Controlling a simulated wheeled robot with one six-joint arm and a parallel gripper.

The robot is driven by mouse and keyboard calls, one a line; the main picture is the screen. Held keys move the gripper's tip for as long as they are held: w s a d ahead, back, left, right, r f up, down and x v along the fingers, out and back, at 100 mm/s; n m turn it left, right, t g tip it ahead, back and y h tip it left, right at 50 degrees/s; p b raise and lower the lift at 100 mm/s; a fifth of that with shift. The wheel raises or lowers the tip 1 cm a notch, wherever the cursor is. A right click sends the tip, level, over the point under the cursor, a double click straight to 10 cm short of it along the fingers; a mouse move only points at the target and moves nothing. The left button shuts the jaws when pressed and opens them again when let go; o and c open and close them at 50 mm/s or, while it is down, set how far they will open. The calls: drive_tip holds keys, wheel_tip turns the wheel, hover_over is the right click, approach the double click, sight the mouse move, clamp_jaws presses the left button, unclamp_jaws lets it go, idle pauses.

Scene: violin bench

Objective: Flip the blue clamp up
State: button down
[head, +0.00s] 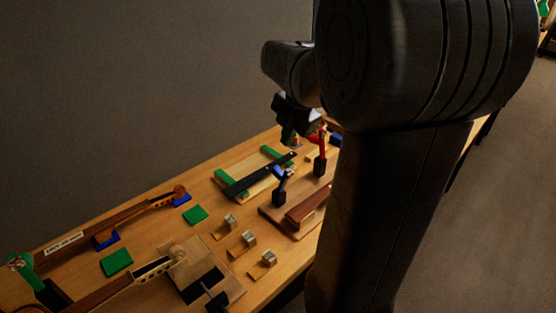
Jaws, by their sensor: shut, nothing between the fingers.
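The blue clamp (280,172) is small, on a dark base (279,198) at the left end of a wooden board holding a brown block (305,206). Its blue part sits low over the base; its exact angle is too small to tell. A red clamp (322,144) stands upright on a similar dark base (320,167) farther back on that board. My gripper (290,135) is dark, pointing down and shut with nothing held. In the head view it appears above and behind the blue clamp, near the red clamp, apparently apart from both. My arm hides the board's right side.
A board with green strips and a black bar (258,176) lies left of the clamps. Several small wooden blocks (248,238), green pads (116,262) and violin necks (110,225) cover the bench's front left. A grey wall stands behind.

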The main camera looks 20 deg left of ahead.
sight(276, 167)
drive_tip(key=p+x, duration=0.1)
drive_tip(key=x, duration=0.9)
drive_tip(key=shift+a+p, duration=0.1)
drive_tip(key=shift+p, duration=0.25)
drive_tip(key=shift+w+a+h, duration=0.15)
drive_tip(key=shift+a+h, duration=0.1)
drive_tip(key=shift+h, duration=0.15)
drive_tip(key=shift+a+p, duration=0.1)
drive_tip(key=shift+p, duration=0.25)
drive_tip(key=shift+w+a+f+g+h, duration=0.1)
drive_tip(key=shift+w+a+g+h, duration=0.05)
drive_tip(key=shift+a+g+h, duration=0.2)
drive_tip(key=shift+w+a+f+b, duration=0.2)
drive_tip(key=shift+w+a+f, duration=0.1)
drive_tip(key=shift+a, duration=0.25)
drive_tip(key=shift+w+a+f+b, duration=0.15)
drive_tip(key=shift+a+f+b, duration=0.1)
drive_tip(key=shift+a, duration=0.25)
drive_tip(key=shift+w+a+f+b, duration=0.2)
drive_tip(key=shift+w+a+f, duration=0.1)
drive_tip(key=shift+a, duration=0.25)
